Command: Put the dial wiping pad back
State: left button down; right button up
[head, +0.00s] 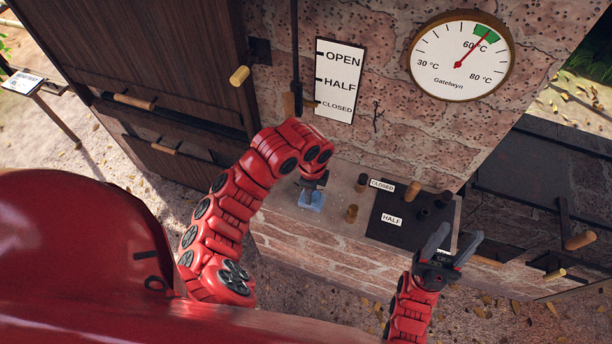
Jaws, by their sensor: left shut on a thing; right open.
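The dial wiping pad (311,201) is a small light-blue block at the left part of the stone ledge. My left gripper (312,188) is above it, shut on its top; the fingers are small and dark in this view. The pad is at or just above the ledge surface; I cannot tell if it touches. My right gripper (452,246) is open and empty, in front of the dark plate's right corner. The dial (464,56) is on the brick wall at the upper right, its red needle near the green band just past 60 °C.
A dark plate (385,228) on the ledge (333,222) carries CLOSED and HALF labels and several small pegs. An OPEN/HALF/CLOSED sign (339,80) is on the wall beside a vertical rod. Wooden-handled drawers (134,101) are at left.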

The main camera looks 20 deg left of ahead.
pick_arm(q)
jog(key=w+a, duration=0.1)
jog(key=w, duration=0.1)
jog(key=w+a+p, duration=0.1)
jog(key=w, duration=0.1)
jog(key=w+a+f, duration=0.1)
jog(key=w+a, duration=0.1)
jog(key=w, duration=0.1)
jog(key=shift+w+f+p, duration=0.15)
jog(key=shift+p, duration=0.3)
notch_tip(320, 180, down, 2)
jog(key=shift+f+p, duration=0.15)
jog(key=shift+p, duration=0.6)
jog(key=shift+f, duration=0.5)
jog(key=c, duration=0.5)
grip_release()
jog(key=shift+r, duration=0.1)
